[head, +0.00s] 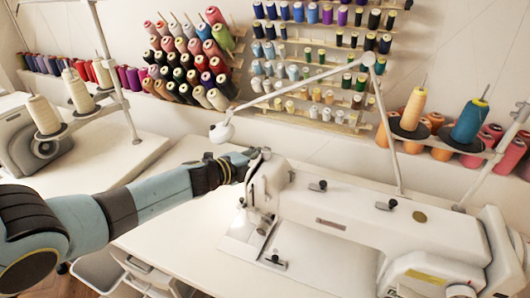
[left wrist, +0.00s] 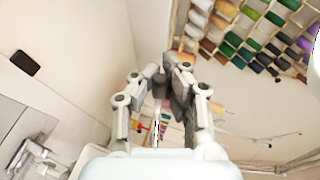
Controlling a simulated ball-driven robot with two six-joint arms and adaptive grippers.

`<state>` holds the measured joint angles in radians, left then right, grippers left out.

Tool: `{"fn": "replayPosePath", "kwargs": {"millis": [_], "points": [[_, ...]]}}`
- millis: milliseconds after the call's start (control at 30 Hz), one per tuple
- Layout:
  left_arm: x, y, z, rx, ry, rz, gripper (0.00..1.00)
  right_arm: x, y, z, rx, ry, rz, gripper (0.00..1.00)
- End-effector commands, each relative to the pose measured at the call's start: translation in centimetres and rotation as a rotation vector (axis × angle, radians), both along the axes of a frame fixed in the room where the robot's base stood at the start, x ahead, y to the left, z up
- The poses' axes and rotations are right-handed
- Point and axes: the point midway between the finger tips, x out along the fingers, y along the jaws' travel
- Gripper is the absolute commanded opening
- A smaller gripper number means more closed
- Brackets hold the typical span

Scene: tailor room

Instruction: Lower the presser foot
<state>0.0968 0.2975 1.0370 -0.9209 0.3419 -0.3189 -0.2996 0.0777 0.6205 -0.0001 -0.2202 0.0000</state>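The white sewing machine (head: 340,215) stands on the table, its head end toward the left. Metal needle and presser-foot parts (head: 264,222) show below that end; the foot's exact height is too small to tell. My left gripper (head: 240,165) is at the back left of the machine head, its fingertips partly hidden there. In the left wrist view my left gripper (left wrist: 166,78) has its two fingers close together, with a narrow dark part between them that I cannot make out. The machine's white body (left wrist: 65,45) fills the left, with metal parts (left wrist: 38,158) below. My right gripper is not in view.
A thread stand's white arm (head: 300,82) crosses above the machine, with cones of thread (head: 412,108) at right. Spool racks (head: 300,60) hang on the wall. A second machine (head: 30,140) stands at left. The table (head: 180,235) left of the machine head is clear.

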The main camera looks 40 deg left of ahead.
Motion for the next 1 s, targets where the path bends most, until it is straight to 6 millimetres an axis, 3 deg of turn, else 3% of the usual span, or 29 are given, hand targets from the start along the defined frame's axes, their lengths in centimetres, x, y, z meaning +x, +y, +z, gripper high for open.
{"fn": "replayPosePath", "kwargs": {"millis": [433,1000], "points": [[-1.1,-0.2,-2.6,0.003,0.003,-0.001,0.00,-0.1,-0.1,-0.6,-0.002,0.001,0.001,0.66],[-1.8,-0.3,-3.4,0.003,0.006,-0.003,0.00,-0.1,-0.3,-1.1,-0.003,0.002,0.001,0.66]]}}
